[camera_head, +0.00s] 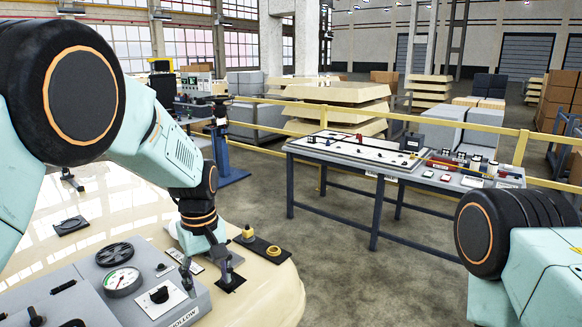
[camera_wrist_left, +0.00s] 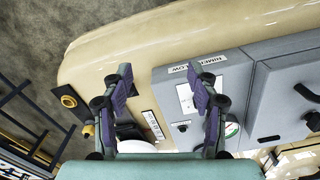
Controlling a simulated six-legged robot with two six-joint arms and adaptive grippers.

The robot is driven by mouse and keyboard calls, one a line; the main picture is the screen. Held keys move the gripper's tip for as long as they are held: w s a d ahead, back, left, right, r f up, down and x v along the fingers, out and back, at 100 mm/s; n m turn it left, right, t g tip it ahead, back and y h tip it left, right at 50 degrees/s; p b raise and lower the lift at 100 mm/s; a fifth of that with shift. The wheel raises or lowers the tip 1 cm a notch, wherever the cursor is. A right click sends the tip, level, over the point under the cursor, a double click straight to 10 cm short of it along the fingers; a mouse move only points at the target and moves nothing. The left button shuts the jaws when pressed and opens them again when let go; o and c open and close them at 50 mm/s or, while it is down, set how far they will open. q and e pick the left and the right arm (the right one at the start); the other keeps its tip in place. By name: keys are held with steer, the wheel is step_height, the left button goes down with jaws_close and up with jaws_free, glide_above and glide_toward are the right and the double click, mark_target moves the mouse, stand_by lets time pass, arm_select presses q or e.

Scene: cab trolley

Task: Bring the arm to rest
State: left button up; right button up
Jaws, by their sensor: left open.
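My left arm comes in from the left of the head view and reaches down over the cream surface. Its gripper (camera_head: 207,278) hangs beside the grey control box (camera_head: 205,305) at the surface's near side. In the left wrist view the two fingers of the left gripper (camera_wrist_left: 160,80) stand wide apart with nothing held between them. The grey control box (camera_wrist_left: 250,75) with its white label lies beyond the right finger there. Part of my right arm (camera_head: 515,250) shows at the right edge of the head view; its gripper is out of the picture.
The box carries a round gauge (camera_head: 123,281) and a black knob (camera_head: 159,295). A yellow button (camera_head: 248,232) and a yellow ring (camera_head: 273,251) sit on a dark plate beside the gripper. A workbench (camera_head: 345,152) with small parts stands beyond, before a yellow railing (camera_head: 400,118).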

arm_select(q)
steer(key=s+a+f+m, duration=0.1)
steer(key=s+a+f, duration=0.1)
steer(key=s+f, duration=0.65)
steer(key=s+a+f+m, duration=0.25)
steer(key=s+f, duration=0.25)
steer(key=f, duration=0.6)
steer(key=s+a+f+m, duration=0.1)
steer(key=s+f+m, duration=0.1)
steer(key=s, duration=1)
steer(key=s+a+f+m, duration=0.1)
steer(key=s+f, duration=0.2)
steer(key=s, duration=1)
step_height(320, 180, down, 18)
steer(key=b, duration=1.8)
